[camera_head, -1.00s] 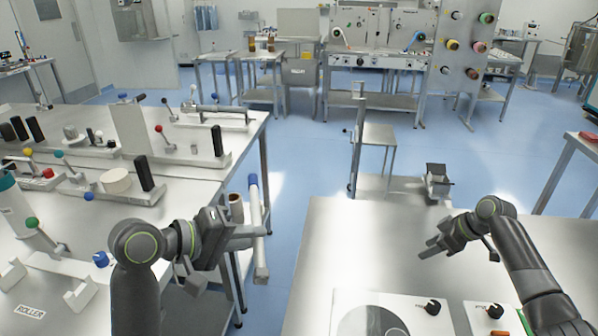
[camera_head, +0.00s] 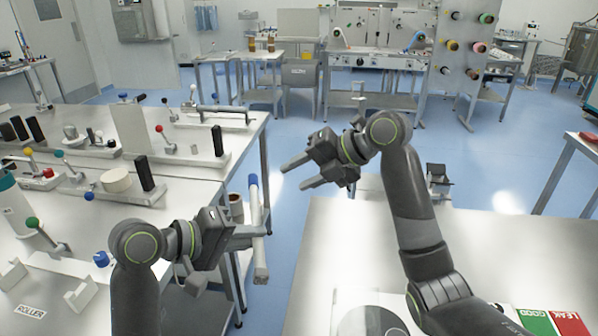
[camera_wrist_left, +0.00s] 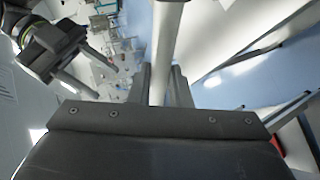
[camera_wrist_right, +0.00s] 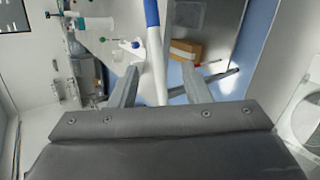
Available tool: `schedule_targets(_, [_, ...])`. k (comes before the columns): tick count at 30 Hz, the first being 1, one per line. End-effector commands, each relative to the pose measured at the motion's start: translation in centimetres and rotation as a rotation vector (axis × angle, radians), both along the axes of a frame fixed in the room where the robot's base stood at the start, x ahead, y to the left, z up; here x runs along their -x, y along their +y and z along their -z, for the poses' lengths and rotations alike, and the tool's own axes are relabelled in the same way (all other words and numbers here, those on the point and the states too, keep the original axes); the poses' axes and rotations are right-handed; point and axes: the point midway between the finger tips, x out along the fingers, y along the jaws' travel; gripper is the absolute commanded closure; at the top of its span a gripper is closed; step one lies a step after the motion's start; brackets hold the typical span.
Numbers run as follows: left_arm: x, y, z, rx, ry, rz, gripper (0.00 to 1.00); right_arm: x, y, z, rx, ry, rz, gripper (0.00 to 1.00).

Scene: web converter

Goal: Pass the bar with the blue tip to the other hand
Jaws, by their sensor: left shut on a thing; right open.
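The bar with the blue tip (camera_head: 257,231) is a pale rod, held nearly upright over the gap between the tables, blue end up. My left gripper (camera_head: 262,231) is shut on it at its middle; the bar also runs up between the fingers in the left wrist view (camera_wrist_left: 166,45). My right gripper (camera_head: 292,177) is open and empty, to the right of the bar's upper part, pointing at it and apart from it. In the right wrist view the bar (camera_wrist_right: 155,65) appears between the open fingers, its blue end at the top.
The left table (camera_head: 195,185) carries fixtures, several coloured knobs and a roller stand. The right metal table (camera_head: 530,245) holds a device with a round disc and a green and red board (camera_head: 550,322). Blue floor lies open behind the grippers.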

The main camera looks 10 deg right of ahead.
Motion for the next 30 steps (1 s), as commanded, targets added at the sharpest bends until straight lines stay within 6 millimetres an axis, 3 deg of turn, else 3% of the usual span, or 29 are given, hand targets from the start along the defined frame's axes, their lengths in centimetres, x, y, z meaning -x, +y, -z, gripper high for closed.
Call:
schedule_targets(5, [0.0, 0.0, 0.0, 0.001, -0.001, 0.001, 1.0, 0.1, 1.2, -0.3, 0.01, -0.042, -0.04, 0.57])
schedule_targets(21, [0.0, 0.0, 0.0, 0.001, -0.001, 0.001, 1.0, -2.9, 7.9, 5.3, 0.01, -0.038, -0.038, 0.57])
schedule_targets(30, [0.0, 0.0, 0.0, 0.001, -0.001, 0.001, 1.0, -3.7, 9.4, 6.5, 0.012, -0.04, -0.038, 0.57])
